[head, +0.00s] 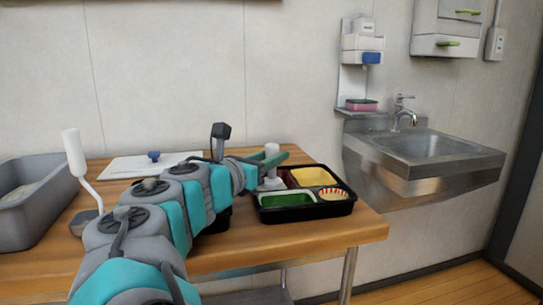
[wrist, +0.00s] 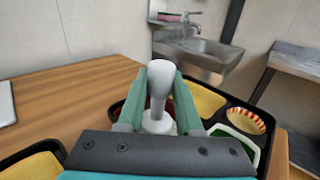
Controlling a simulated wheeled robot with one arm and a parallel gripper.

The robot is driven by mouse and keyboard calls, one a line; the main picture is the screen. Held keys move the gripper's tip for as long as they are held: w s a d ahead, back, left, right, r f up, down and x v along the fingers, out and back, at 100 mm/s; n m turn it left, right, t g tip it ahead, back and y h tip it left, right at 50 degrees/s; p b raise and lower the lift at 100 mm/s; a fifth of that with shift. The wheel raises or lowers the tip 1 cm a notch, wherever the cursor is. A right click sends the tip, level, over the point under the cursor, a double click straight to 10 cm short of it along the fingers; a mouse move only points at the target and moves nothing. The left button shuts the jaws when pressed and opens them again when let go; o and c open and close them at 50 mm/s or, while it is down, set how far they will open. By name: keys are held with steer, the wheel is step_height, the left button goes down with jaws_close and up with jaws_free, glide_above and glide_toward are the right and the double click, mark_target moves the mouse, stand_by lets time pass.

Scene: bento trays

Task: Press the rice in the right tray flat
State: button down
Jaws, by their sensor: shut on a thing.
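My gripper (head: 268,161) is shut on a white presser (wrist: 160,78), with one green finger on each side of its upright handle. The presser's round white base (head: 273,183) is over the left part of the right tray (head: 305,213), a black bento tray. I cannot tell whether the base touches what lies under it. The right tray holds a yellow filling (head: 313,176), a green compartment (head: 287,200) and a striped cup (head: 332,194). A dark red compartment shows beside the presser. I cannot make out the rice; the presser and gripper hide part of the tray.
Another black tray (wrist: 12,160) with yellow filling is at the lower left of the wrist view. A grey bin (head: 28,222) and a white-handled ladle (head: 76,155) are at the left. A white board (head: 125,168) lies behind my arm. A sink (head: 430,150) is at the right.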

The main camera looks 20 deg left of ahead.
mark_target(271, 145)
steer(key=shift+r, duration=0.1)
stand_by(0.3)
step_height(271, 145, up, 3)
steer(key=p, duration=0.3)
steer(key=shift+r, duration=2.4)
